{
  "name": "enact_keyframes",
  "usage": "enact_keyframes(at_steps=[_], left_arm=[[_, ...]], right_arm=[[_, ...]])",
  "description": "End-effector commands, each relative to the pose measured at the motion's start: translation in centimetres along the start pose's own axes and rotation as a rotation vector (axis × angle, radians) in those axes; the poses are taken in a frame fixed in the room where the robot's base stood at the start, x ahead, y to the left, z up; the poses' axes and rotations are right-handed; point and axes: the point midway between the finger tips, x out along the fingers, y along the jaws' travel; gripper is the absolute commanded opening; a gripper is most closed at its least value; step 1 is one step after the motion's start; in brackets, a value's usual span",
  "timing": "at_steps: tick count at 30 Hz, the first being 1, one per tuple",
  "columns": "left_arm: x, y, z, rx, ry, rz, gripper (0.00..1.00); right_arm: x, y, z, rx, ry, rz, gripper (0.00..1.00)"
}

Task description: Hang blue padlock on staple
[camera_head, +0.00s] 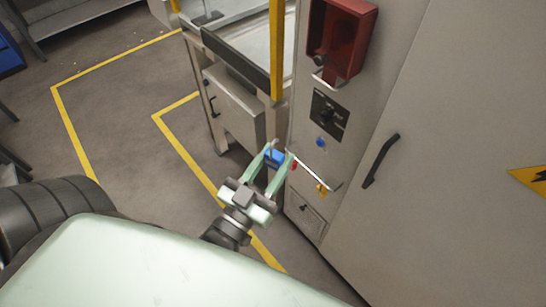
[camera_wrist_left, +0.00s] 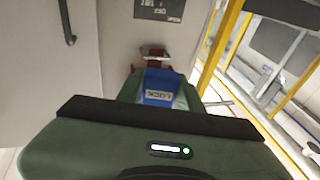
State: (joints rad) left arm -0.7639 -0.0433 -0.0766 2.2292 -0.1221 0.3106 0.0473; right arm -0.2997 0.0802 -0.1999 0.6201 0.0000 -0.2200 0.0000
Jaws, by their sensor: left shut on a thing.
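The blue padlock (camera_head: 274,156) is between the fingers of my left gripper (camera_head: 278,160), which is shut on it in front of the grey cabinet. Its face with the word LOCK shows in the left wrist view (camera_wrist_left: 158,95). Its thin grey shackle (camera_head: 273,144) sticks up above the fingers in the head view. I cannot clearly make out the staple; a black plate with a switch (camera_head: 328,110) is on the cabinet front, up and right of the padlock. My right gripper is not in view.
A pale rail (camera_head: 312,172) with a red item (camera_head: 294,165) and a yellow item (camera_head: 322,188) is close right of the gripper. A red box (camera_head: 340,38), blue button (camera_head: 320,142) and black door handle (camera_head: 381,160) are on the cabinet. A yellow post (camera_head: 277,50) stands left.

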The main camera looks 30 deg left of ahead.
Motion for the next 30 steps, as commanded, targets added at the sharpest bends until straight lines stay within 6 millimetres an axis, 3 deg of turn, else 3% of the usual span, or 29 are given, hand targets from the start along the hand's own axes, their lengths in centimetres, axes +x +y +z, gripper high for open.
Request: enact_keyframes(at_steps=[11,19,24,30], left_arm=[[2.2,-0.2,-0.8,-0.039,0.012,0.146,0.0],[5.1,-2.6,-1.4,-0.049,0.001,0.264,0.0],[6.2,-3.9,-1.5,-0.052,-0.007,0.293,0.0],[6.9,-4.0,-1.2,-0.052,-0.007,0.297,0.0]], right_arm=[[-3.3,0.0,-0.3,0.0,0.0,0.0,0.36],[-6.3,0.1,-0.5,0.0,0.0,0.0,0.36],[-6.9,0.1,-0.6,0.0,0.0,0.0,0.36],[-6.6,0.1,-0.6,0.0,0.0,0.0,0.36]])
